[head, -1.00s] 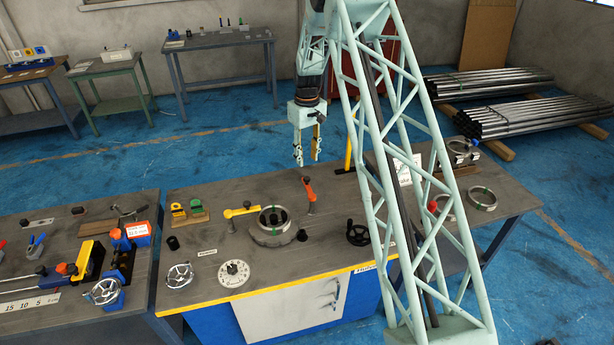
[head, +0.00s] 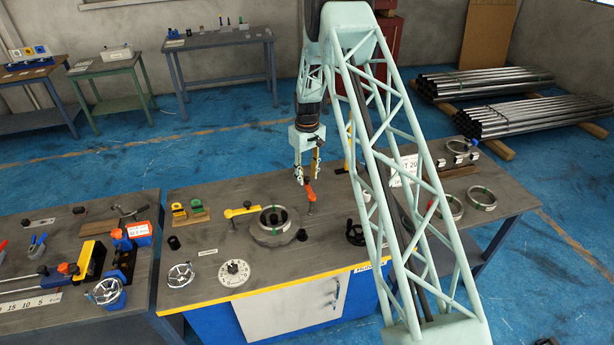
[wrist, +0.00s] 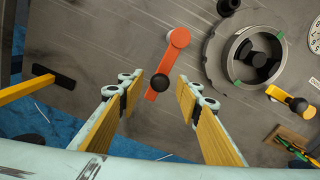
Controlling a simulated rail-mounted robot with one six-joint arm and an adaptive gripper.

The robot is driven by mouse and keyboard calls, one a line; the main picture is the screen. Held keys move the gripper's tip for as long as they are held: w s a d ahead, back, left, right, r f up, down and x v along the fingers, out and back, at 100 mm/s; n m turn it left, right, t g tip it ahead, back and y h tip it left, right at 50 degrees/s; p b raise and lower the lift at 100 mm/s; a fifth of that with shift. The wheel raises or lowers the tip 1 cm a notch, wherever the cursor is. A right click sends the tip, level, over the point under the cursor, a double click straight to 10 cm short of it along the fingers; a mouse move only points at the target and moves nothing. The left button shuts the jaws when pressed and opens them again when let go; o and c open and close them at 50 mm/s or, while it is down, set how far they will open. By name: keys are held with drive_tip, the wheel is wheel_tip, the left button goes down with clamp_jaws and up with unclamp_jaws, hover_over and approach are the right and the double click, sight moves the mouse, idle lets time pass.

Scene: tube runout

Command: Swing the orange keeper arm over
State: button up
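The orange keeper arm (head: 310,194) stands on the workbench just right of a round metal ring fixture (head: 273,219). In the wrist view the keeper arm (wrist: 168,63) is an orange bar with a round pivot end at the top and a black knob (wrist: 160,82) at its lower end. My gripper (head: 307,178) hangs above the bench, close over the keeper arm in the head view. In the wrist view my gripper (wrist: 160,95) has its yellow-padded fingers apart, with the black knob between and beyond them. Nothing is held; contact with the knob does not show.
A yellow arm (head: 240,212) with a black knob lies left of the ring fixture. A black handwheel (head: 355,233) is to the right. A white dial (head: 234,272) and a silver handwheel (head: 180,275) sit near the front edge. Loose rings (head: 481,197) lie farther right.

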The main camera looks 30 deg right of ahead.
idle(0.3)
clamp_jaws()
drive_tip(key=shift+f, duration=0.1)
